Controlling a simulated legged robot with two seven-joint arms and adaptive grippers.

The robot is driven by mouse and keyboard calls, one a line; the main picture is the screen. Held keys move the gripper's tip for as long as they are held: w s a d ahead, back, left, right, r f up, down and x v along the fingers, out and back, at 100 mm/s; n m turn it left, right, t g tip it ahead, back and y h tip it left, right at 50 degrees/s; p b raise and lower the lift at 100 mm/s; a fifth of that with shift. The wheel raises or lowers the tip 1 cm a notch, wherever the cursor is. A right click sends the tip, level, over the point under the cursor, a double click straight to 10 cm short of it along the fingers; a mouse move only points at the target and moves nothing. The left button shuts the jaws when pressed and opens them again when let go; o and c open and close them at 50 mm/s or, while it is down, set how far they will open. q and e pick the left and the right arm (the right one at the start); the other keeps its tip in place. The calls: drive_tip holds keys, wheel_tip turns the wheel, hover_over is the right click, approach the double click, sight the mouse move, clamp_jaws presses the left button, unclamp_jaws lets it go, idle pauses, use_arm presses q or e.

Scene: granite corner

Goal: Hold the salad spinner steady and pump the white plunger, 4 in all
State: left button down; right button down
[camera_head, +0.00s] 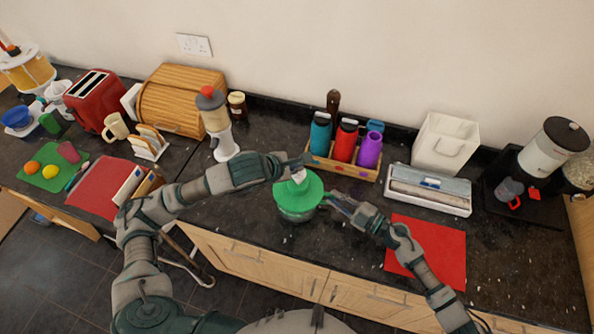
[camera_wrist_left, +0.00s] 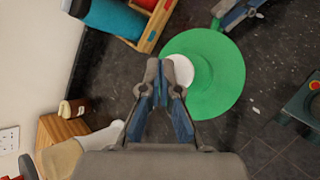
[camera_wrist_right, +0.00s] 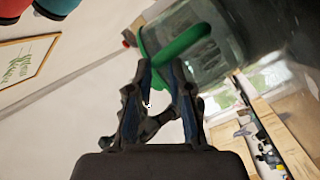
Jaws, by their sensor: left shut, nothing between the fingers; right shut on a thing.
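The salad spinner stands upright on the dark counter, with a clear bowl (camera_wrist_right: 203,62) and a round green lid (camera_head: 300,198). The white plunger (camera_head: 299,176) sits at the lid's middle; it also shows in the left wrist view (camera_wrist_left: 181,70). My left gripper (camera_head: 307,160) is shut and empty, its tips over the plunger and partly covering it. Whether they touch it I cannot tell. My right gripper (camera_head: 330,198) is shut on the spinner at its right side. In the right wrist view a green part (camera_wrist_right: 182,44) lies at its fingertips (camera_wrist_right: 160,68).
A wooden caddy (camera_head: 343,169) with several bottles stands behind the spinner, right of my left gripper. A grey-lidded dispenser (camera_head: 216,120) stands behind my left arm.

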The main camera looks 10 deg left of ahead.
sight(300, 174)
use_arm(q)
drive_tip(key=shift+f, duration=1.65)
idle(1.2)
drive_tip(key=shift+r, duration=1.95)
drive_tip(key=shift+r, duration=0.1)
drive_tip(key=shift+r, duration=2.45)
drive_tip(key=r, duration=0.2)
drive_tip(key=d+r, duration=0.1)
drive_tip(key=r, duration=0.1)
drive_tip(key=shift+d, duration=0.15)
